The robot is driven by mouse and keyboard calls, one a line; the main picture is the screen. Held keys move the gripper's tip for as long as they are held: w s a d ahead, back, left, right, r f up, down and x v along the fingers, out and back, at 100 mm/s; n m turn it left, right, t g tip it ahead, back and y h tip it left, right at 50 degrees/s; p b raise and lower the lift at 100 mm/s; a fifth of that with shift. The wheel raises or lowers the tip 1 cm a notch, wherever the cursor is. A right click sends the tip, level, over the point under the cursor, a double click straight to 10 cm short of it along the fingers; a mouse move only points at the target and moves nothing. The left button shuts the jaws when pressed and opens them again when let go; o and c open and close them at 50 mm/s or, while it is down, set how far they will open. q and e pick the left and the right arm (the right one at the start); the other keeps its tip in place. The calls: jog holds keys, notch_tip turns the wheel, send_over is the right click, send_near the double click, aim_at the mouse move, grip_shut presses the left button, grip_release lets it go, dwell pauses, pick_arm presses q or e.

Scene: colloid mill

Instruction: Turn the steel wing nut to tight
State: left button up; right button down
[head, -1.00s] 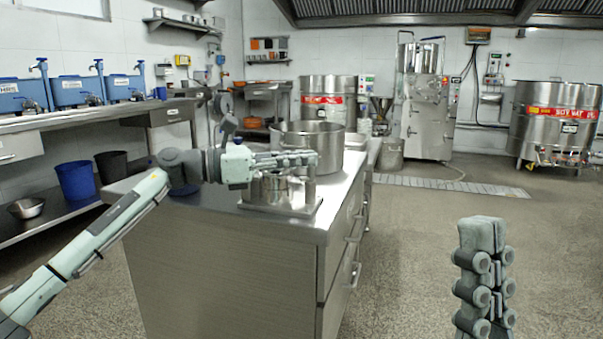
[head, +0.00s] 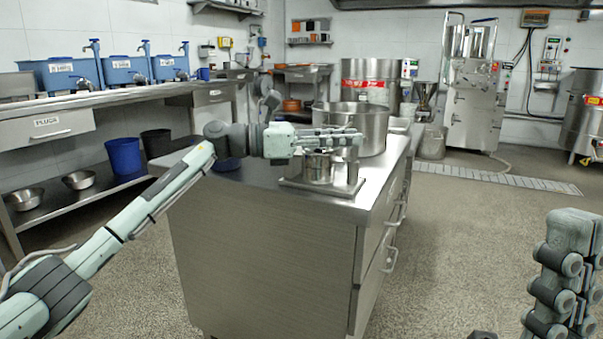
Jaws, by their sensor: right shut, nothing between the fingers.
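A small steel device (head: 319,168) with a round body, a post and a flat base plate stands on the steel counter (head: 270,186). My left gripper (head: 355,139) lies level across its top, pointing right, and covers part of it. Its fingers are seen edge-on, so I cannot tell whether they are open or shut, or touching anything. I cannot make out the steel wing nut; the gripper may hide it. My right gripper (head: 570,240) points up at the lower right, away from the counter, shut and empty.
A large steel pot (head: 356,127) stands behind the device on the counter. Blue tanks (head: 71,72) line the left bench, with a blue bin (head: 123,156) and steel bowls (head: 79,180) below. The floor right of the counter is clear.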

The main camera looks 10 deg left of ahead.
pick_arm(q)
jog(key=n+t+y+p, duration=0.1)
jog(key=t+p, duration=0.1)
jog(key=p, duration=0.3)
jog(key=n+t+y+p, duration=0.1)
jog(key=n+t+p, duration=0.1)
jog(key=p, duration=0.2)
jog(key=s+n+t+y+p, duration=0.1)
jog(key=t+p, duration=0.1)
jog(key=p, duration=0.3)
jog(key=shift+r+p, duration=0.15)
jog(key=shift+p, duration=0.15)
jog(key=s+a+f+n+t+y, duration=0.15)
jog(key=a+n+t+y, duration=0.35)
jog(key=n, duration=0.5)
jog(key=s+a+f+n+t+y, duration=0.1)
jog(key=s+a+n+t+y, duration=0.15)
jog(key=a+n, duration=0.6)
jog(key=s+a+f+n+g+y, duration=0.2)
jog(key=s+a+f+n+y, duration=0.2)
jog(key=f+n, duration=0.5)
jog(key=s+a+f+n+g+y+p, duration=0.1)
jog(key=s+a+f+n+g+y, duration=0.2)
jog(key=f+n, duration=0.6)
jog(key=s+a+f+y, duration=0.2)
jog(key=s, duration=0.1)
jog(key=shift+s+a+n+g, duration=0.15)
jog(key=shift+a+n+g, duration=0.15)
jog(key=shift+n+g, duration=0.05)
